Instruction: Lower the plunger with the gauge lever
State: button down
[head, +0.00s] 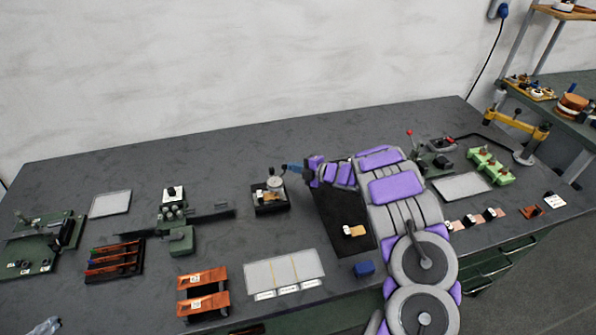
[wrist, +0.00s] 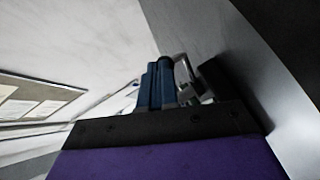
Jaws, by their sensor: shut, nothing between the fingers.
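The gauge (head: 275,183) has a round dial and stands on a small dark base with a brass-coloured block, near the middle of the grey table in the head view. My gripper (head: 285,168) is at the gauge's upper right, its blue fingers shut and empty. The wrist view shows the blue fingers (wrist: 155,86) close together. A pale metal bracket-like part (wrist: 187,75) is right beside them, probably part of the gauge stand. Whether the fingers touch the lever cannot be told. The plunger and lever are too small to make out.
A green machine (head: 180,240) stands left of the gauge. A light mat (head: 284,272) and orange racks (head: 203,292) lie in front. A black mat (head: 340,222) with a brass block lies under my arm. A blue block (head: 364,268) is near the front edge.

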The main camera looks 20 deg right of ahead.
jog(key=shift+w, duration=0.25)
jog(key=shift+d, duration=0.15)
jog(key=shift+w+d+f, duration=0.1)
jog(key=shift+w+d, duration=0.05)
jog(key=shift+w, duration=0.05)
dwell(0.3)
